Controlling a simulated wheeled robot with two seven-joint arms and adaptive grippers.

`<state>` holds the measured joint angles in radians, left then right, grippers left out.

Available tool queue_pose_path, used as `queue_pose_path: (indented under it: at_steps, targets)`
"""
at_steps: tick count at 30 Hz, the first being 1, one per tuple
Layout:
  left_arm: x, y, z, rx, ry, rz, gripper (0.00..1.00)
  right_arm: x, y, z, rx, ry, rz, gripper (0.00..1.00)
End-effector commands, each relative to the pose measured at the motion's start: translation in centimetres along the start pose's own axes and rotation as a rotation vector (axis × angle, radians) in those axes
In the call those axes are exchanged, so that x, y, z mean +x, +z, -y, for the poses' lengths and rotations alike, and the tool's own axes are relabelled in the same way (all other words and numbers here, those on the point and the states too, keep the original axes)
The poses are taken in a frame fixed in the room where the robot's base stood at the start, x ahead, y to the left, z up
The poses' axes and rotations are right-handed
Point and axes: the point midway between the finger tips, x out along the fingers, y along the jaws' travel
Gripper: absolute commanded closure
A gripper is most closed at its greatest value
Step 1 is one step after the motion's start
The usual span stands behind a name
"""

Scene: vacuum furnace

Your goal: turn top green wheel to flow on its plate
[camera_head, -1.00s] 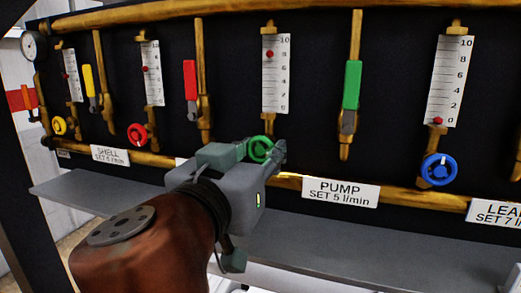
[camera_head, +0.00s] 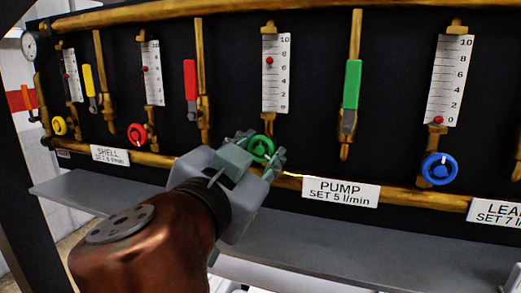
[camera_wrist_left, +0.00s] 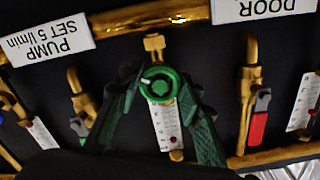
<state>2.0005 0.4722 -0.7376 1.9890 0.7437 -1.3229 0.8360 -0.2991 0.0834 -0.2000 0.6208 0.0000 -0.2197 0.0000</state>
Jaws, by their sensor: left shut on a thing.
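The green wheel (camera_head: 261,148) sits at the foot of a white flow gauge (camera_head: 275,85) whose red ball stands near 7. My left gripper (camera_head: 263,152) is shut on this wheel, with one finger on each side. In the left wrist view, which is upside down, the green wheel (camera_wrist_left: 160,85) shows between the two dark fingers, with a white mark on its left. A plate reading PUMP, SET 5 l/min (camera_head: 340,192) is to the right of the wheel. My right gripper is not in view.
A green lever (camera_head: 352,84) is to the right of the gauge and a red lever (camera_head: 190,80) to the left. A blue wheel (camera_head: 439,168) and a red wheel (camera_head: 137,133) are farther off. A grey shelf (camera_head: 330,245) runs below. A DOOR plate (camera_wrist_left: 265,8) shows in the wrist view.

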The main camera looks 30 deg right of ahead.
Motion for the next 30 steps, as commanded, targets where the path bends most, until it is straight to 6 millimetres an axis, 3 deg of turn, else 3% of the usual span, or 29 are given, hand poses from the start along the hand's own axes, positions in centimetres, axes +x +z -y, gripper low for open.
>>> queue_pose_path:
  at_steps: [30]
  targets:
    - [0.0, -0.2, 0.1, 0.950, -0.001, -0.001, 0.91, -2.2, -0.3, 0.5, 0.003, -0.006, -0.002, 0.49]
